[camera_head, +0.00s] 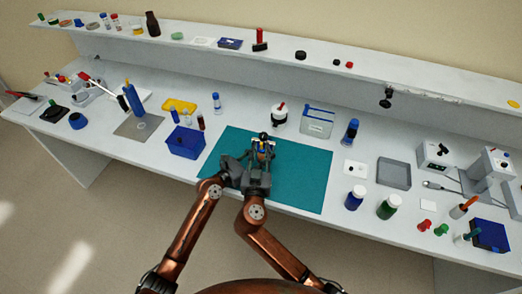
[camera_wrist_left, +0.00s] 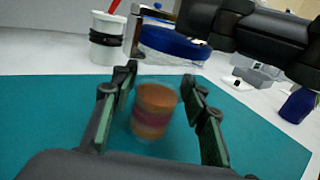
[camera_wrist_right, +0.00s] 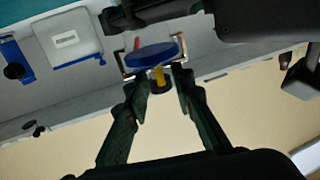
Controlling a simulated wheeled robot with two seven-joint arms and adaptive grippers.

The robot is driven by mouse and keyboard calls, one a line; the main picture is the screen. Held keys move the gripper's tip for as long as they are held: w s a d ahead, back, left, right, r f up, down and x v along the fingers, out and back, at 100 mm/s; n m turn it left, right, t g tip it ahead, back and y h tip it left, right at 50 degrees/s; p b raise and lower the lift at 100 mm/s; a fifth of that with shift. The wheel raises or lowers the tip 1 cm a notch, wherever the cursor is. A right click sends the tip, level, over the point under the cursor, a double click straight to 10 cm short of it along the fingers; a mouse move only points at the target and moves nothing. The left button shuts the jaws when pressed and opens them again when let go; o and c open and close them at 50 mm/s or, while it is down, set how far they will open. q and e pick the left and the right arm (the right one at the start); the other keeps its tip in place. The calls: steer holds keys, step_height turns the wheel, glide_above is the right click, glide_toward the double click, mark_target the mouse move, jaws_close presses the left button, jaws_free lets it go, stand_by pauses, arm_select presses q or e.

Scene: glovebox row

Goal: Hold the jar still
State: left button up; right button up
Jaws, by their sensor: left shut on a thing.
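The jar (camera_head: 264,149) stands upright near the middle of the teal mat (camera_head: 303,178). In the left wrist view its orange-brown contents with a purple band (camera_wrist_left: 155,110) show between my left gripper's green-padded fingers (camera_wrist_left: 160,90), which are shut on it. A blue disc, seemingly its lid (camera_wrist_left: 172,42), with metal brackets at its sides, is above. In the right wrist view, turned upside down, the blue disc (camera_wrist_right: 150,55) has a yellow stem (camera_wrist_right: 160,75). My right gripper (camera_wrist_right: 162,82) has its fingers apart on either side of the stem, with gaps. In the head view the grippers partly hide the jar.
A white jar with a black band (camera_head: 279,117) and a clear blue-rimmed bin (camera_head: 317,124) stand behind the mat. A blue bin (camera_head: 186,142) is on the left. The mat's right part is clear.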

steer(key=s+a, duration=0.1)
steer(key=s, duration=1.1)
steer(key=shift+r, duration=0.2)
